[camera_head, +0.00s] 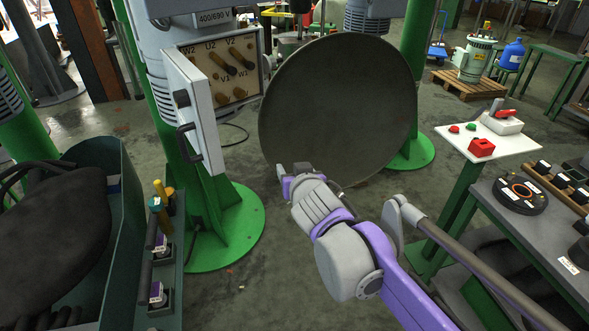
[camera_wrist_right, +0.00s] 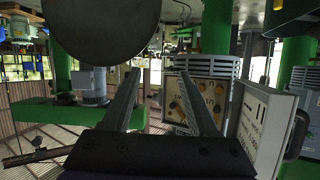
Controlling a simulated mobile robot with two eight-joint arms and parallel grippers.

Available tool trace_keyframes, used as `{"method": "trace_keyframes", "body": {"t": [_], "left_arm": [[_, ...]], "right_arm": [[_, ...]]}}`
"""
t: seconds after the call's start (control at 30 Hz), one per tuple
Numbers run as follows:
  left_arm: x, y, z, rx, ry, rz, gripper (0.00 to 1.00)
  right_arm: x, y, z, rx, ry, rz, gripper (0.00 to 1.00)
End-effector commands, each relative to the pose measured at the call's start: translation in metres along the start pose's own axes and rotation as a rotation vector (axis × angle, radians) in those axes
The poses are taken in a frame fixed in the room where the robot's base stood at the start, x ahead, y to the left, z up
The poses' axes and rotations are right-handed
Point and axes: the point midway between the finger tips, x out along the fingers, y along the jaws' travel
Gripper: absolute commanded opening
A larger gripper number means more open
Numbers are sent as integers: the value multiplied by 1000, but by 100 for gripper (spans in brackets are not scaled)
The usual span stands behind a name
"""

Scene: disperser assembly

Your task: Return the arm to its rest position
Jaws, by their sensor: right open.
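My right arm (camera_head: 345,250) reaches in from the lower right of the head view, grey and purple. Its far end with the right gripper (camera_head: 281,171) overlaps the lower left of a large dark round disc (camera_head: 340,100). The fingers are too small to read there. In the right wrist view the two dark fingers of the right gripper (camera_wrist_right: 160,75) stand wide apart with nothing between them. My left arm and gripper do not show.
A terminal box (camera_head: 240,75) with an open door (camera_head: 195,115) hangs on a green column left of the arm. A grey workbench (camera_head: 515,225) and a white switch panel (camera_head: 490,142) stand to the right. A green bin (camera_head: 120,235) is at the left. Bare floor lies between.

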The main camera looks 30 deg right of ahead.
Motion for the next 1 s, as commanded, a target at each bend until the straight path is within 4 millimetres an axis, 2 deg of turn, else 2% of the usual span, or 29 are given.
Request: {"method": "trace_keyframes", "body": {"t": [0.37, 0.47, 0.57, 0.67, 0.7, 0.8, 0.9, 1.0], "left_arm": [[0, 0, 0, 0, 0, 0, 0], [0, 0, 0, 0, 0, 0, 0], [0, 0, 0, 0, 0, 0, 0], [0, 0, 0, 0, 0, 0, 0], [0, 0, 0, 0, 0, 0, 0], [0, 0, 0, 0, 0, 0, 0], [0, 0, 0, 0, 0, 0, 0], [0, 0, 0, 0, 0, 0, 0]], "right_arm": [[0, 0, 0, 1, 1, 0, 60], [-3, 1, 8, -2, -17, 5, 60], [-14, 5, 41, -21, -91, 20, 60], [-36, 9, 98, -58, -225, 26, 60], [-47, 10, 124, -77, -288, 19, 60], [-75, 8, 186, -125, -441, -20, 60], [-102, 4, 237, -171, -568, -78, 60], [-123, 0, 272, -207, -657, -133, 60]]}}
